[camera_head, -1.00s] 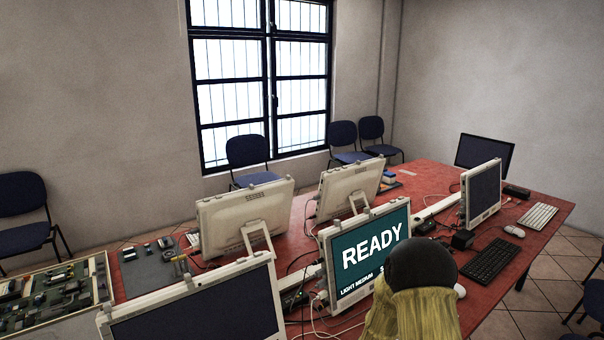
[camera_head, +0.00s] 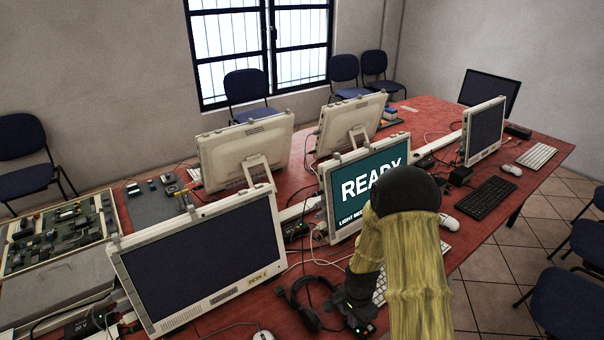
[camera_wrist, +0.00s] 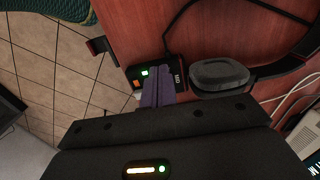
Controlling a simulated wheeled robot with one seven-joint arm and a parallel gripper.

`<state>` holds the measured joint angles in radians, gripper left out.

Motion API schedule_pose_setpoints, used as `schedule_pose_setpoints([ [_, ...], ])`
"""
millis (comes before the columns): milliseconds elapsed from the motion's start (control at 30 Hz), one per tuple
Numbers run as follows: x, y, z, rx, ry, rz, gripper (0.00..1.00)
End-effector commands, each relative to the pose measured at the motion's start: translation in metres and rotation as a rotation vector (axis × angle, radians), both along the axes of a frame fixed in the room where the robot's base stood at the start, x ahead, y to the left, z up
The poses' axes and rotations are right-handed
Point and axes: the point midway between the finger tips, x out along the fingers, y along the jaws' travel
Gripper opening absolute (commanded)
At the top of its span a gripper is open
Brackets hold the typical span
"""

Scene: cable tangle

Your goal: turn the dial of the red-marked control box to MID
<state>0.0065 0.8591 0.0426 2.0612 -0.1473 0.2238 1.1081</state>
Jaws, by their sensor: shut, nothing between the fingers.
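A small black control box (camera_wrist: 135,77) lies near the table's edge in the wrist view, with a green light, an orange patch and small white markings. It also shows in the head view (camera_head: 358,324), beside my gripper (camera_head: 356,300). In the wrist view my gripper (camera_wrist: 158,72) has its purple fingers together and empty, over the middle of the box. They hide part of it, including any dial. I cannot tell whether they touch it. The screen (camera_head: 350,195) reads READY, with "LIGHT MED" below, partly hidden by my arm.
A black headset (camera_head: 306,305) lies left of my gripper; its ear cup (camera_wrist: 218,75) is close beside the box. A white keyboard (camera_head: 380,288) is behind my arm. A dark monitor (camera_head: 205,260) stands left. Cables cross the red table (camera_wrist: 225,35). Tiled floor lies beyond its edge.

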Motion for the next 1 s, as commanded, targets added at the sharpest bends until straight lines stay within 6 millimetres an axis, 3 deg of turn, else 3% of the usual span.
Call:
schedule_pose_setpoints([
  [633, -0.003, 0.007, 0.002, 0.000, 0.000, 0.001, 0.00],
  [1000, -0.003, 0.007, 0.038, 0.000, 0.000, 0.001, 0.00],
])
